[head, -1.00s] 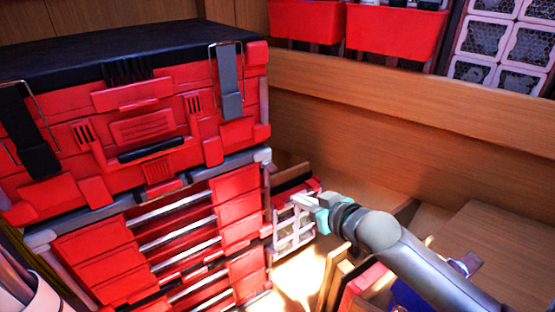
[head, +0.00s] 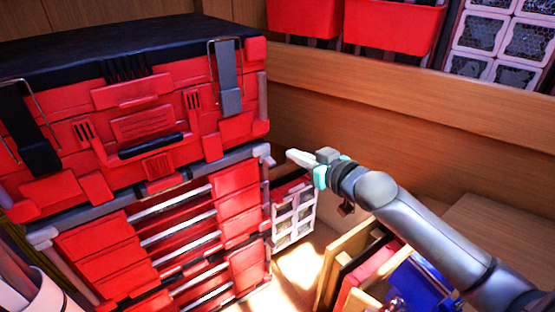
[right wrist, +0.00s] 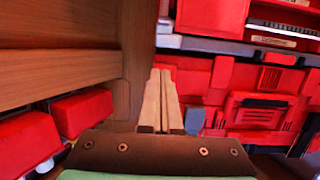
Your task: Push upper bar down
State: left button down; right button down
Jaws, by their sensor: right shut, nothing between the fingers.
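A red tool chest (head: 100,258) stands at the left with several silver horizontal bars across its drawer fronts. The upper bar (head: 172,209) is the topmost of these, below the grey frame edge. A pale bar (right wrist: 285,27) also shows at the top right of the right wrist view; I cannot tell which one it is. My right gripper (head: 299,158) is just right of the chest's upper right corner, pointing left, apart from the bars. Its fingers (right wrist: 160,98) are together and empty. My left gripper is not in view.
A red case with a black lid (head: 130,58) sits on the chest. A white grid rack (head: 293,218) stands right of the chest. Wooden panels and a blue item (head: 420,279) lie below my right arm. Red bins (head: 395,27) are behind the wooden ledge.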

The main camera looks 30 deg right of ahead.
jog(key=w+f, duration=0.1)
jog(key=w, duration=0.1)
jog(key=w+f, duration=0.2)
jog(key=w, duration=0.1)
jog(key=w+a+f, duration=0.1)
jog(key=w, duration=0.2)
jog(key=shift+a+f+p, duration=0.1)
jog(key=shift+f+p, duration=0.1)
jog(key=shift+p, duration=0.15)
jog(key=shift+s+f, duration=0.1)
jog(key=shift+f, duration=0.7)
notch_tip(320, 180, down, 3)
jog(key=shift+r+b, duration=0.1)
jog(key=shift+b, duration=0.7)
jog(key=shift+r, duration=0.1)
